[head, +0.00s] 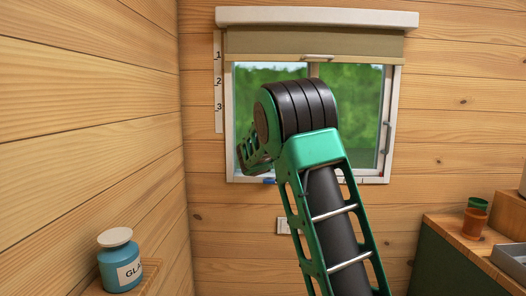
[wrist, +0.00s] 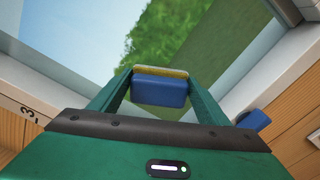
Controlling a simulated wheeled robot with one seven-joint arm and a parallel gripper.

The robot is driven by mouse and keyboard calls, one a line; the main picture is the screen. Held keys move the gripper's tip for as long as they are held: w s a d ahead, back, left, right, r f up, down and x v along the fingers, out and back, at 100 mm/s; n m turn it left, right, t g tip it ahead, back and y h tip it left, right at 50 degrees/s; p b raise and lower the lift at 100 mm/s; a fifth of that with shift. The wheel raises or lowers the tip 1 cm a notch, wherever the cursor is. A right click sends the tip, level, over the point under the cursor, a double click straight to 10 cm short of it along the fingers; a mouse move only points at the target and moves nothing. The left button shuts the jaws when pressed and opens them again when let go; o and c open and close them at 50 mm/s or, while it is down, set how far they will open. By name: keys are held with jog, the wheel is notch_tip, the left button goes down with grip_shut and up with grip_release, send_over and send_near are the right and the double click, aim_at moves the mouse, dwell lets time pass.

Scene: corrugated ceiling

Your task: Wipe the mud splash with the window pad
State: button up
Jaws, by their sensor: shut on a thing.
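My gripper (wrist: 160,82) is shut on the window pad (wrist: 160,92), a blue block with a yellow layer along its far edge, in the wrist view. The pad is in front of the window glass (wrist: 105,50); I cannot tell whether it touches. In the head view the window (head: 362,105) is on the far wall, partly covered by my arm, which hides the gripper and pad. I make out no mud splash in either view; part of the glass is hidden.
A dark blue piece (wrist: 254,119) sits right of the gripper. A numbered strip (head: 218,85) runs beside the window's left edge. A blue jar (head: 120,262) stands on a shelf at lower left.

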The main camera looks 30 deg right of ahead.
jog(key=shift+w+a, duration=0.6)
jog(key=shift+a, duration=0.25)
jog(key=shift+w+a, duration=0.55)
jog(key=shift+a, duration=0.25)
jog(key=shift+s, duration=0.1)
jog(key=shift+v, duration=2.95)
jog(key=v, duration=0.3)
jog(key=shift+f, duration=0.1)
